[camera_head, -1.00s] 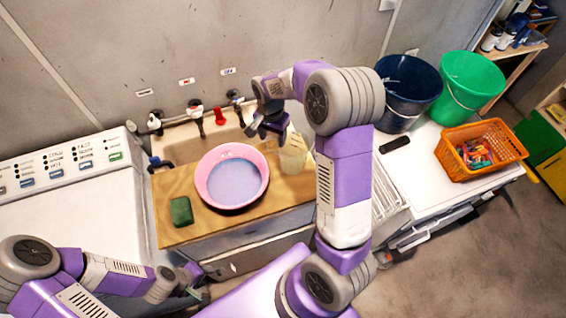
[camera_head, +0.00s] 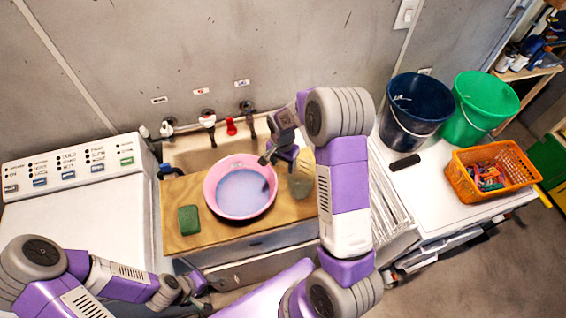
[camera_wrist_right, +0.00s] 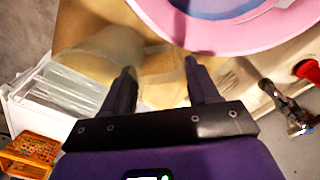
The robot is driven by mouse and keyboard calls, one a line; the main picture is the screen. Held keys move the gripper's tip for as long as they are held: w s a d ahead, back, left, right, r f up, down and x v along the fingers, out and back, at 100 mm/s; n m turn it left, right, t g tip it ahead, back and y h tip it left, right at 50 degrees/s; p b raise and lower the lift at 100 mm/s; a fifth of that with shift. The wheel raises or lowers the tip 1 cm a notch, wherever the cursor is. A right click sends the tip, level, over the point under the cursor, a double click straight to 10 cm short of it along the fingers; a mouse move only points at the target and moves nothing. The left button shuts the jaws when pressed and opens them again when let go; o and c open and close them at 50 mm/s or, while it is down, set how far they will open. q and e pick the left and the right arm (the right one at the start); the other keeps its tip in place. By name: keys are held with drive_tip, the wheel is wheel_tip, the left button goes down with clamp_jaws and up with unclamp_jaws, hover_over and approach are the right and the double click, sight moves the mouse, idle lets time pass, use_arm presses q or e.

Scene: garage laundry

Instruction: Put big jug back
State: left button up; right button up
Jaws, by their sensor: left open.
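The big jug (camera_head: 301,182) is a see-through, yellowish vessel at the right end of the wooden board, just right of the pink basin (camera_head: 210,203). My right gripper (camera_head: 276,156) is at the jug and hides part of it. In the right wrist view, the jug (camera_wrist_right: 112,48) shows blurred and pale beyond the fingers. The fingers of my right gripper (camera_wrist_right: 160,75) stand apart with part of the jug between them. Whether its base touches the board is hard to tell. My left gripper (camera_head: 205,286) is open and empty in front of the sink unit.
The wooden board (camera_head: 182,240) also holds a green sponge (camera_head: 189,220). Taps (camera_head: 208,121) stand behind. To the right are a dark blue bucket (camera_head: 417,105), a green bucket (camera_head: 482,105), an orange basket (camera_head: 455,180) and a black object (camera_head: 404,162). A white washer (camera_head: 85,210) stands left.

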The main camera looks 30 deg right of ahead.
drive_tip(key=o, duration=0.4)
drive_tip(key=shift+r, duration=0.2)
wheel_tip(320, 180, up, 12)
idle(0.7)
